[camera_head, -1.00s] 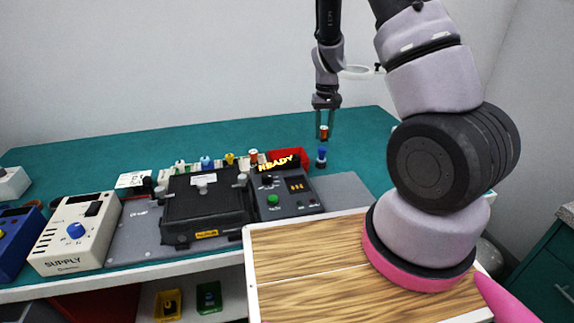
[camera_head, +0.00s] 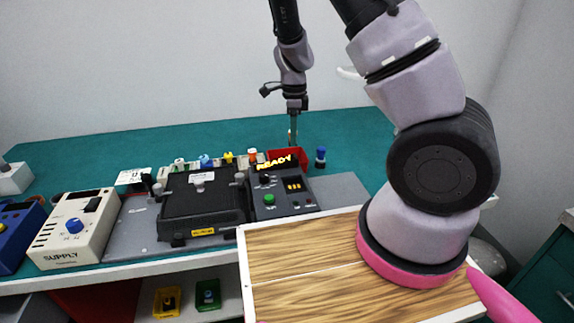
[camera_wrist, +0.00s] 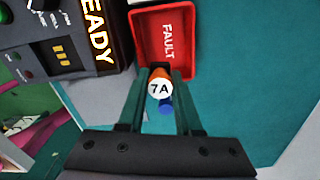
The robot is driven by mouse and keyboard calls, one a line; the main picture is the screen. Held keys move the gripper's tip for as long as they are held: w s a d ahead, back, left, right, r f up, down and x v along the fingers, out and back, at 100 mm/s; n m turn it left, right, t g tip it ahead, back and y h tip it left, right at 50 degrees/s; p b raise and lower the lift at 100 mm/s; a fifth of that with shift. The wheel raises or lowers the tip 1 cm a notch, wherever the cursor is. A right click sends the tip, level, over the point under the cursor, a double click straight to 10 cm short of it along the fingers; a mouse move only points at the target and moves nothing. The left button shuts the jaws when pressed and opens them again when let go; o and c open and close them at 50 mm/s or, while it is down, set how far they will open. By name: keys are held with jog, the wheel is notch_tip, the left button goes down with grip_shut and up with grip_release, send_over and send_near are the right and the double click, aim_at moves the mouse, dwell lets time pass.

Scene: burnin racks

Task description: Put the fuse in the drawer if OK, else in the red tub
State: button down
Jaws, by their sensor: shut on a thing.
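My gripper (camera_head: 292,136) is shut on the fuse (camera_wrist: 160,77), an orange cylinder with a round white end marked "7A" in the wrist view. I hold it above the bench, at the red tub (camera_wrist: 183,75); the tub is marked "FAULT" inside. In the head view the red tub (camera_head: 301,155) stands behind the tester, just below my fingertips. The fuse is too small to make out clearly there. The tester's sign (camera_head: 275,162) reads "READY" in yellow; its small display (camera_head: 294,186) is lit, its digits unclear.
A blue-topped piece (camera_head: 320,157) stands right of the tub. Several coloured pieces stand in a row behind the black fixture (camera_head: 205,205). A supply box (camera_head: 72,230) is at left. A teal cabinet (camera_head: 550,265) with drawer fronts is at right. The back bench is clear.

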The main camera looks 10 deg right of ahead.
aim_at(293, 150)
jog(key=shift+f, duration=2.85)
jog(key=c, duration=0.5)
grip_release()
notch_tip(293, 150, up, 9)
jog(key=shift+r, duration=0.9)
